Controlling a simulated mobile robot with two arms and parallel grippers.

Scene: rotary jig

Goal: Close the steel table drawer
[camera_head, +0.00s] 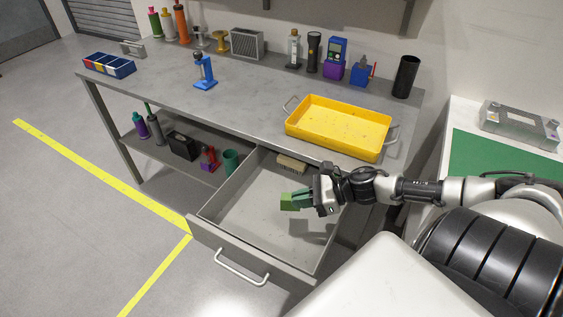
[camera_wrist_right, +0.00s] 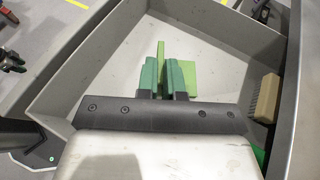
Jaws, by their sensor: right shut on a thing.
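The steel table drawer (camera_head: 250,262) is pulled far out from under the grey steel table (camera_head: 160,72). Its white bar handle (camera_head: 242,267) is on the front panel, facing the lower left. My right gripper (camera_head: 300,200) is over the open drawer, reaching in from the right, well apart from the handle. In the right wrist view my right gripper (camera_wrist_right: 164,80) has dark green fingers shut on a light green block (camera_wrist_right: 190,75). The block also shows at the fingertips in the head view (camera_head: 287,202). The drawer walls (camera_wrist_right: 225,32) surround it in the wrist view. My left gripper is not in view.
A brush (camera_head: 292,163) lies at the drawer's back. A yellow tray (camera_head: 340,122) stands on the tabletop above it. Several tools line the table's back edge. A lower shelf left of the drawer holds bottles and a green cup (camera_head: 231,161). Floor in front is clear.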

